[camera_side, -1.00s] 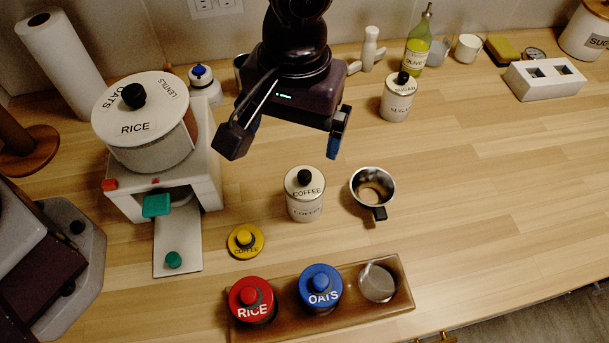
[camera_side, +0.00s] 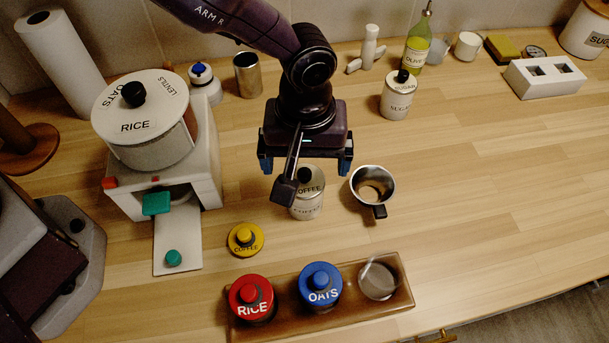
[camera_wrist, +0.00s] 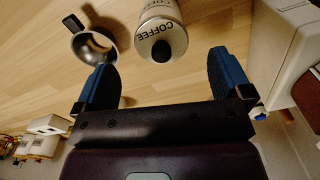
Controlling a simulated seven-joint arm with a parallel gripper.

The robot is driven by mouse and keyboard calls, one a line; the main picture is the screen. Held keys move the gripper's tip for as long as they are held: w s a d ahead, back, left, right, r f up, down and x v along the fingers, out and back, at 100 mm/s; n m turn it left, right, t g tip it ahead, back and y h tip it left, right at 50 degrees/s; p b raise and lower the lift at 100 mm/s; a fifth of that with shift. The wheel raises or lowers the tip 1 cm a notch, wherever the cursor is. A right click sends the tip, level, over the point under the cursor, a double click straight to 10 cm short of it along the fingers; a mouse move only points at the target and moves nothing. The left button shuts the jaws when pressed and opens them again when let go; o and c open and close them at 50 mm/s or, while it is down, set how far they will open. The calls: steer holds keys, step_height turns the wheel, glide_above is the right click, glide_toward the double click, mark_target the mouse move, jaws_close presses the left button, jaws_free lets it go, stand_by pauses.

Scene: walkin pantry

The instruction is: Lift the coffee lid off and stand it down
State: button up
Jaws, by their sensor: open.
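The white coffee canister (camera_side: 307,210) stands upright on the counter. Its pale lid (camera_side: 314,179), lettered COFFEE with a black knob, is on it; my gripper partly hides it. In the wrist view the lid (camera_wrist: 150,33) and knob (camera_wrist: 162,51) show between the fingers, slightly beyond them. My gripper (camera_side: 306,168) is open and empty, above the canister, its blue fingers apart on either side; it also shows in the wrist view (camera_wrist: 161,72). A separate yellow lid (camera_side: 245,240), also lettered COFFEE, lies on the counter left of the canister.
A metal cup (camera_side: 372,184) with a dark handle stands close right of the canister. A wooden rack (camera_side: 352,304) in front holds a red RICE jar (camera_side: 251,300), a blue OATS jar (camera_side: 320,287) and a clear, lidless jar (camera_side: 380,278). A white dispenser (camera_side: 207,165) is at left.

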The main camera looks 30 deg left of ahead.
mark_target(305, 171)
step_height(305, 171, down, 4)
steer(key=shift+a+r, duration=0.1)
steer(key=c, duration=1)
steer(key=shift+r, duration=0.1)
steer(key=shift+r, duration=0.6)
steer(key=s+a+r, duration=0.8)
steer(key=s+r, duration=0.2)
steer(key=r, duration=0.1)
steer(key=shift+s+a+r, duration=0.25)
steer(key=shift+a+r, duration=0.1)
steer(key=shift+a, duration=0.05)
steer(key=shift+s+a+r, duration=0.1)
steer(key=shift+r, duration=1.35)
